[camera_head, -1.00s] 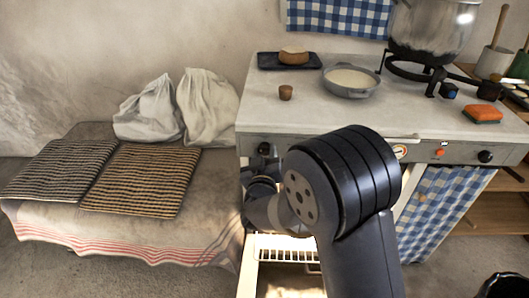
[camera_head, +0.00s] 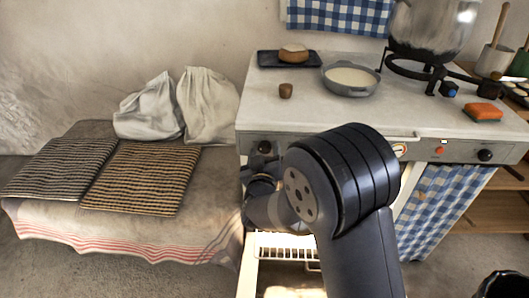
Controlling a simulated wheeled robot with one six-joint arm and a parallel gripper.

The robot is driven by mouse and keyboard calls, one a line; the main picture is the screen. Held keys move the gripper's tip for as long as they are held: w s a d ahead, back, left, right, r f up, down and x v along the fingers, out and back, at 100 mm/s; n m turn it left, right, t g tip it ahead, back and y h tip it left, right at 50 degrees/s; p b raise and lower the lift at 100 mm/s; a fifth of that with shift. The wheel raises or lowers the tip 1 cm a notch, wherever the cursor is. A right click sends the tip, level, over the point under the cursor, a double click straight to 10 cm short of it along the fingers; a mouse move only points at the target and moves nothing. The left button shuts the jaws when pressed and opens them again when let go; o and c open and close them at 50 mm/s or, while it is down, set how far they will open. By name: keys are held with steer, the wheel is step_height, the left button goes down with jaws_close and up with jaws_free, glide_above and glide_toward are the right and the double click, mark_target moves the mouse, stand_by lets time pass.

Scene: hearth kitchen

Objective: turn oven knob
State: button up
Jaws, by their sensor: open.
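The white stove front has a black knob (camera_head: 264,148) at its left end and another black knob (camera_head: 485,155) at its right end. A round dial (camera_head: 400,150) and a red button (camera_head: 440,151) sit between them. My gripper (camera_head: 259,168) is at the left knob, just below it in the picture, partly hidden by my own arm. It is open; whether it touches the knob cannot be told. The oven below is open and lit, with a white rack (camera_head: 284,247) showing. My arm hides the middle of the stove front.
A bench with two striped mats (camera_head: 140,178) and white sacks (camera_head: 208,105) stands close on the left. The stove top holds a pan (camera_head: 350,80), a small brown cup (camera_head: 286,91), a tray (camera_head: 272,60) and an orange sponge (camera_head: 483,112). A checked cloth (camera_head: 440,205) hangs at right.

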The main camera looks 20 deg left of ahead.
steer(key=v, duration=1)
steer(key=shift+s, duration=0.4)
steer(key=x, duration=1.1)
steer(key=shift+d, duration=0.1)
steer(key=shift+s, duration=0.1)
